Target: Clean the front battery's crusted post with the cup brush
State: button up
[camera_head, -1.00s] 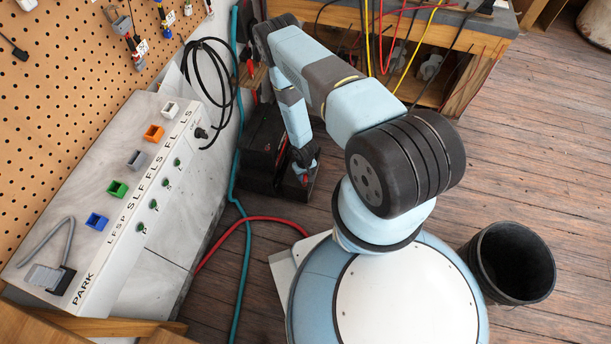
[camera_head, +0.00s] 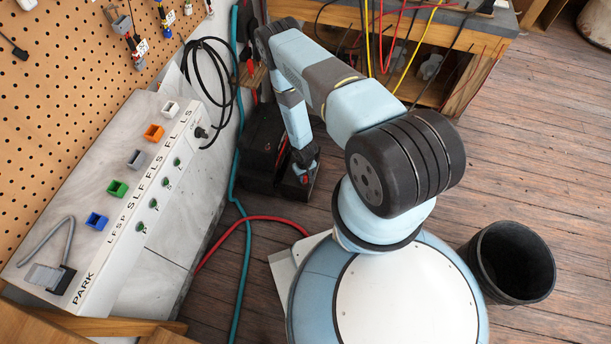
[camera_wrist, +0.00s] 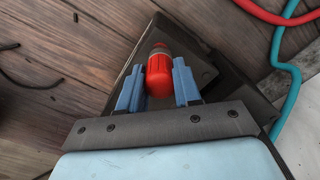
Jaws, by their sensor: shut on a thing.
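My gripper (camera_wrist: 158,85) points down with its two blue fingers on either side of a red cylindrical thing, which I take to be the cup brush (camera_wrist: 160,73). It is shut on it. A dark battery (camera_wrist: 205,68) lies beneath the brush in the wrist view. In the head view, my gripper (camera_head: 304,165) is over the front battery (camera_head: 295,192), a black box on the floor. The crusted post and the brush's working end are hidden, so I cannot tell whether they touch.
Another black battery (camera_head: 259,150) stands just behind and left. A black bucket (camera_head: 508,263) stands at right. A workbench (camera_head: 440,60) is behind.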

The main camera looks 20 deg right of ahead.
jog(key=shift+f, duration=0.6)
dwell(0.5)
jog(key=n, duration=0.5)
jog(key=shift+r, duration=0.1)
jog(key=m, duration=0.4)
jog(key=shift+m, duration=0.4)
jog(key=m, duration=0.5)
